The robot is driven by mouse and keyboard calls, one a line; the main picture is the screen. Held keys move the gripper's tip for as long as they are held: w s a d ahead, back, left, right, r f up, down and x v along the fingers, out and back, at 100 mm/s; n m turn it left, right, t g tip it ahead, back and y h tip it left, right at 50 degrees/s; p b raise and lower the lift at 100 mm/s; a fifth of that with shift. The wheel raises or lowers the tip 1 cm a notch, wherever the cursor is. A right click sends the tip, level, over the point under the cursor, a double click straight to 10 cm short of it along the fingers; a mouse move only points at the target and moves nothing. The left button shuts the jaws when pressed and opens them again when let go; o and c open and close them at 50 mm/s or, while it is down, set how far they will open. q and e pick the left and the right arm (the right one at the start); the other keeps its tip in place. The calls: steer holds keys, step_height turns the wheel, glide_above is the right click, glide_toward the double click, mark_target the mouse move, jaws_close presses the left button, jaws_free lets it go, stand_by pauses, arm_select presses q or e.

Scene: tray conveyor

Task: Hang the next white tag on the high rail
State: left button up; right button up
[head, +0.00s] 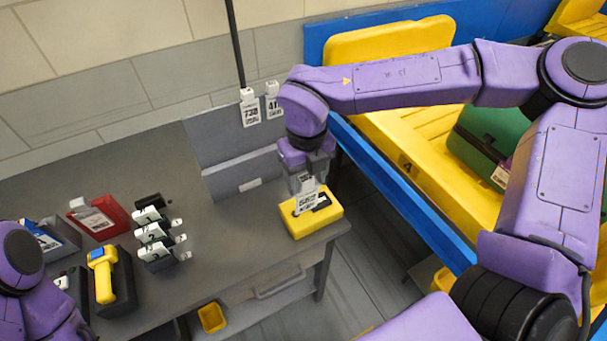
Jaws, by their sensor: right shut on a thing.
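My right gripper (306,180) is shut on a white tag (308,199) with dark print. It holds the tag over a yellow block (329,217) with a dark top at the table's right end. I cannot tell whether the tag touches the block. Two white tags hang at the top of the grey back panel, one marked 739 (250,111) and one partly hidden by my right arm (272,104). The rail they hang from is hard to make out. My left arm shows only at the lower left corner, and its gripper is out of view.
On the grey table (225,245) stand a black holder with several white tags (153,235), a red bin (98,217) and a yellow scanner (103,272). A blue-edged conveyor with yellow trays (455,180) runs along the right. The table's middle is clear.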

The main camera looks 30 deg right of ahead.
steer(key=shift+s+d+r+p, duration=0.1)
steer(key=shift+r+p, duration=0.3)
steer(key=shift+r, duration=0.1)
step_height(320, 180, up, 6)
steer(key=p, duration=0.5)
steer(key=shift+f+p, duration=0.15)
steer(key=shift+p, duration=0.2)
steer(key=shift+f, duration=0.1)
